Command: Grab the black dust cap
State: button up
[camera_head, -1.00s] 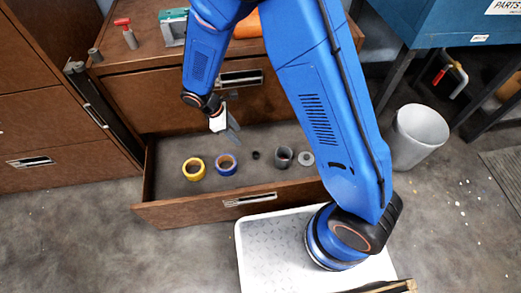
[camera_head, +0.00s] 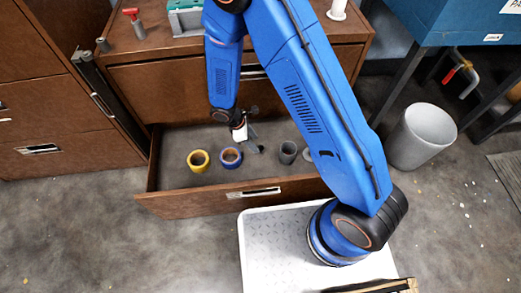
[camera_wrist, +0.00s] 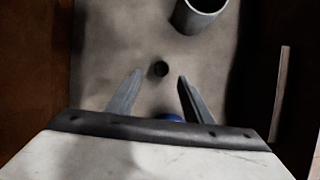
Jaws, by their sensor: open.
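The black dust cap (camera_wrist: 160,69) is a small dark round piece on the grey floor of the open drawer (camera_head: 262,190). In the wrist view it lies just past the tips of my gripper (camera_wrist: 159,78), centred between the two fingers. The fingers are spread and nothing is between them. In the head view my gripper (camera_head: 253,142) points down into the drawer, and its fingers and the cap overlap so closely that I cannot judge the remaining height.
In the drawer, a yellow tape roll (camera_head: 198,161) and a blue tape roll (camera_head: 231,158) lie to the left. A grey cup (camera_head: 288,152) stands to the right of the cap. A grey ring (camera_head: 307,155) is partly hidden by my arm. A grey bin (camera_head: 422,137) stands on the floor.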

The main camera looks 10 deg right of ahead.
aim_at(259, 147)
jog(key=shift+x, duration=2.65)
jog(key=shift+d, duration=0.15)
jog(key=shift+r, duration=0.1)
jog(key=c, duration=1.1)
